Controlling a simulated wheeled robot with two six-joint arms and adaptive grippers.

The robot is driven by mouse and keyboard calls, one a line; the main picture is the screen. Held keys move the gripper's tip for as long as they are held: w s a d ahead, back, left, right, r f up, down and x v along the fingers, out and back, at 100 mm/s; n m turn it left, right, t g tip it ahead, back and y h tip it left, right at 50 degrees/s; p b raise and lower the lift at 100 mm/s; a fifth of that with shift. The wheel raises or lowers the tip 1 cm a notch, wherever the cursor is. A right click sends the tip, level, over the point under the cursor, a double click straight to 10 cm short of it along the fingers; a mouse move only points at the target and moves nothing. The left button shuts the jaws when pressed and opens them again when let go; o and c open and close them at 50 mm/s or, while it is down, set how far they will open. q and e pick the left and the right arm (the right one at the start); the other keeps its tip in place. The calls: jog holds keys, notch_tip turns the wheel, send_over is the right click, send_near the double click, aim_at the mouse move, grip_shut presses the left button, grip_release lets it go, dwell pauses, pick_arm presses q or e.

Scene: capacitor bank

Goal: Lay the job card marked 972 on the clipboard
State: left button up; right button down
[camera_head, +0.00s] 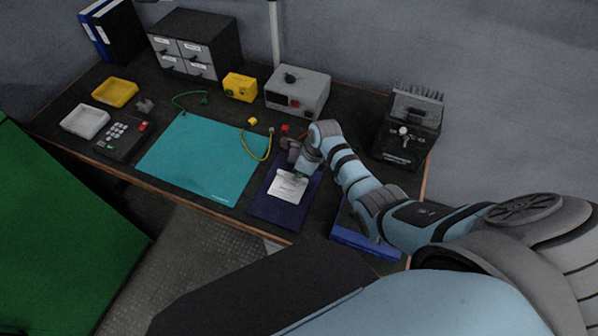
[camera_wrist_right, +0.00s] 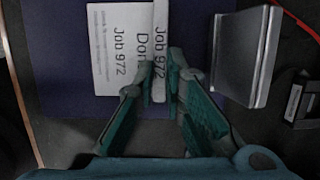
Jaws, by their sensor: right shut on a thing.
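The job card (camera_head: 287,188) is white and shows over the dark blue clipboard (camera_head: 266,208) in the head view. In the right wrist view the card (camera_wrist_right: 112,40) reads "Job 972", and a narrow upright strip (camera_wrist_right: 160,45) also marked "Job 972" stands between the fingertips. My right gripper (camera_head: 303,172) is shut on the card at this strip, low over the clipboard (camera_wrist_right: 55,90). The fingers (camera_wrist_right: 160,88) hide part of the card. I cannot tell whether the card touches the board. My left gripper is out of view.
A silver block-like piece (camera_wrist_right: 238,55) stands right of the card in the wrist view. A teal mat (camera_head: 200,160) lies left of the clipboard, with a yellow cable (camera_head: 254,155) at its edge. A blue tray (camera_head: 365,241) is to the right, partly behind my arm. A grey instrument (camera_head: 298,90) stands behind.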

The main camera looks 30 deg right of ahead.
jog(key=shift+f, duration=0.15)
jog(key=c, duration=1.6)
grip_release()
jog(key=v, duration=1.2)
